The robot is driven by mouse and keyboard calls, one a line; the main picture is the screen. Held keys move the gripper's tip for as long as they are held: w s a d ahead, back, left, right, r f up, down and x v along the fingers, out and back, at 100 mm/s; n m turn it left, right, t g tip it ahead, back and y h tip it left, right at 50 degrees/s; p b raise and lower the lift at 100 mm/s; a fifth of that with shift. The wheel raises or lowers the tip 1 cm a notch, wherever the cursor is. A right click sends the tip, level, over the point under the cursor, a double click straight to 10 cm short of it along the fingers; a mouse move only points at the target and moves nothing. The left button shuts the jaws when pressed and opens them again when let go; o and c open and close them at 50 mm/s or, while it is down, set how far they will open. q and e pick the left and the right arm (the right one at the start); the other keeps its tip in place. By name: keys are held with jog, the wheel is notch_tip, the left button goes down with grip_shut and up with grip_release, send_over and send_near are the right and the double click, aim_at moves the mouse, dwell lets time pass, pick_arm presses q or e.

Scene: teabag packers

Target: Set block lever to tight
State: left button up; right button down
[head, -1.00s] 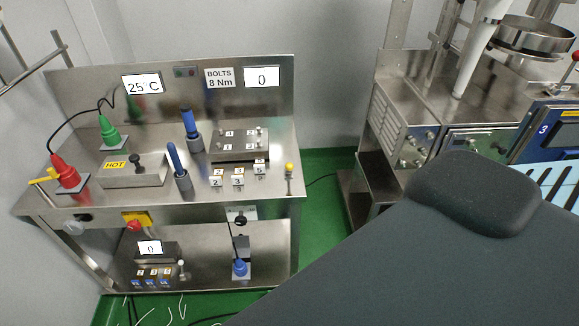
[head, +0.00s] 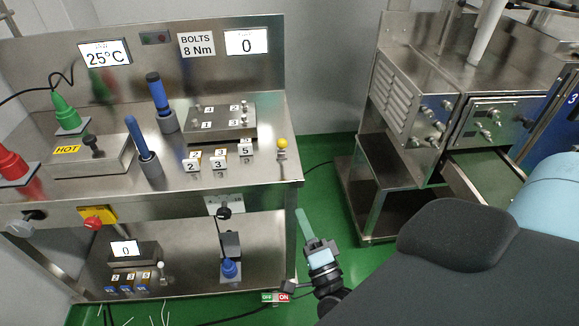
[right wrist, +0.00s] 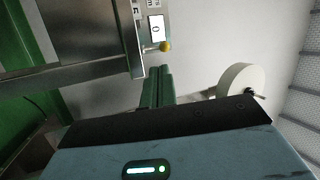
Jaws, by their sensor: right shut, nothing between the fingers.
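A small upright lever with a yellow knob (head: 282,145) stands at the right end of the steel bench top. It is to the right of the steel block with numbered bolts (head: 222,122). The knob also shows in the right wrist view (right wrist: 166,47), just beyond the fingertips in the picture and apart from them. No label on the lever is readable. My right gripper (head: 300,214) is shut and empty, off the bench's right side and lower in the picture than the knob. Its closed green fingers show in the right wrist view (right wrist: 158,72). My left gripper is out of view.
Numbered small blocks (head: 218,162), two blue-handled tools (head: 159,97) and a block labelled HOT (head: 88,158) stand on the bench. A lower shelf (head: 190,275) holds a blue-based item (head: 230,268). Green floor separates the bench from a steel machine (head: 420,120) at right.

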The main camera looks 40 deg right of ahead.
jog(key=shift+w+d+r+m+h, duration=0.15)
jog(key=shift+d+m+h, duration=0.25)
jog(key=shift+m+h, duration=0.15)
jog(key=shift+w+d+r+m+h, duration=0.15)
jog(key=shift+d+m+h, duration=0.2)
jog(key=shift+m+h, duration=0.15)
jog(key=shift+w, duration=0.1)
jog(key=p, duration=0.2)
send_near(282, 146)
jog(key=shift+y, duration=0.25)
jog(key=x, duration=0.6)
jog(key=shift+w+d+f, duration=0.15)
jog(key=shift+w+d, duration=0.15)
jog(key=shift+d, duration=0.1)
